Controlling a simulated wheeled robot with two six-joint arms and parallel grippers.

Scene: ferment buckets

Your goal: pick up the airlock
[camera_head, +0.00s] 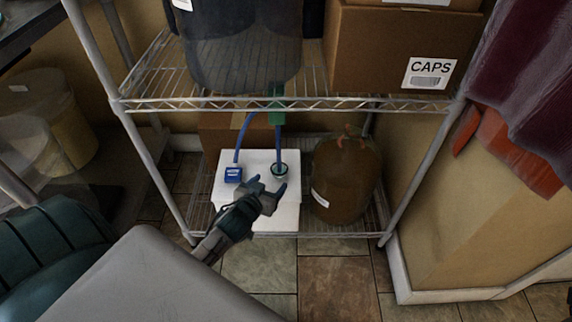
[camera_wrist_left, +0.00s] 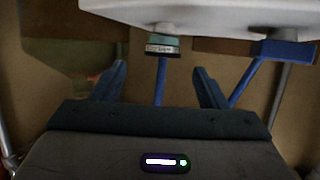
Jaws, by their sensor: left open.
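A small round piece (camera_head: 280,169) with a dark rim sits on a white box (camera_head: 274,217) on the lower shelf. A thin blue tube rises from it. I take this piece for the airlock, though its details are too small to be sure. In the left wrist view it appears as a teal and dark labelled piece (camera_wrist_left: 163,46) against the white box. My left gripper (camera_head: 267,184) is open, just in front of it. In the left wrist view the gripper's blue fingers (camera_wrist_left: 160,82) stand apart, with the tube seen between them. My right gripper is not in view.
A blue block (camera_head: 233,175) with its own blue tube is left of the round piece. A brown jug (camera_head: 345,180) stands on the right. The wire shelf (camera_head: 330,104) above carries a dark bucket (camera_head: 242,50) and a CAPS carton (camera_head: 400,45). Shelf posts flank the opening.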

